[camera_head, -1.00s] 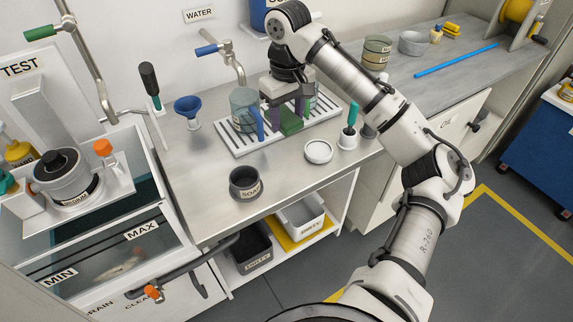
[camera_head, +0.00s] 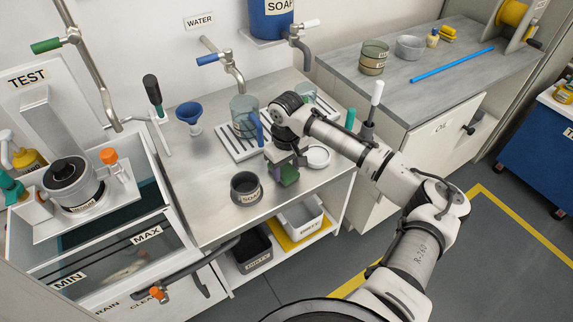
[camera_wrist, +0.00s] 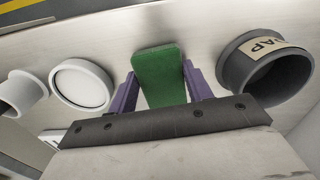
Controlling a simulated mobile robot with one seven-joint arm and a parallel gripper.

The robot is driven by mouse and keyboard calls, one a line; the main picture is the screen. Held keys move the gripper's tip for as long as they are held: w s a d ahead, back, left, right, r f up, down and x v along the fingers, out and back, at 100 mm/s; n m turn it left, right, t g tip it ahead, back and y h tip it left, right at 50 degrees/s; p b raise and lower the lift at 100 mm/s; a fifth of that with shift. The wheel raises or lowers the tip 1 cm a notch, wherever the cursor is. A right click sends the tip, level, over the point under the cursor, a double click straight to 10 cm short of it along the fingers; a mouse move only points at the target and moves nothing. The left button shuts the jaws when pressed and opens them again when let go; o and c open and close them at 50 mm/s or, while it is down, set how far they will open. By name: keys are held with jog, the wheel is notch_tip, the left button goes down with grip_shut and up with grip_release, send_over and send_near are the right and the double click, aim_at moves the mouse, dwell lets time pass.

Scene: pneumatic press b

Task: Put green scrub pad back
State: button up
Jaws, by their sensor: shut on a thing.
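The green scrub pad (camera_head: 289,176) is held in my gripper (camera_head: 284,172) above the front part of the metal counter (camera_head: 215,182). In the wrist view the green pad (camera_wrist: 160,76) stands between the two purple fingers of my gripper (camera_wrist: 160,90), which are shut on its sides. The dark grey soap cup (camera_head: 245,187) stands on the counter just left of the pad; it also shows at the right of the wrist view (camera_wrist: 266,68). The white round dish (camera_head: 318,156) is on the other side of the pad.
The slotted drain rack (camera_head: 230,148) lies behind my gripper, with a clear jug (camera_head: 243,112) on it. A blue funnel (camera_head: 189,115) stands at the back left. The water tank (camera_head: 80,245) is at the left. Bare counter lies left of the soap cup.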

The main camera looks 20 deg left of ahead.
jog(key=shift+f, duration=0.1)
jog(key=shift+f, duration=0.15)
jog(key=o, duration=1.2)
jog(key=shift+f+b, duration=0.1)
jog(key=shift+b, duration=0.45)
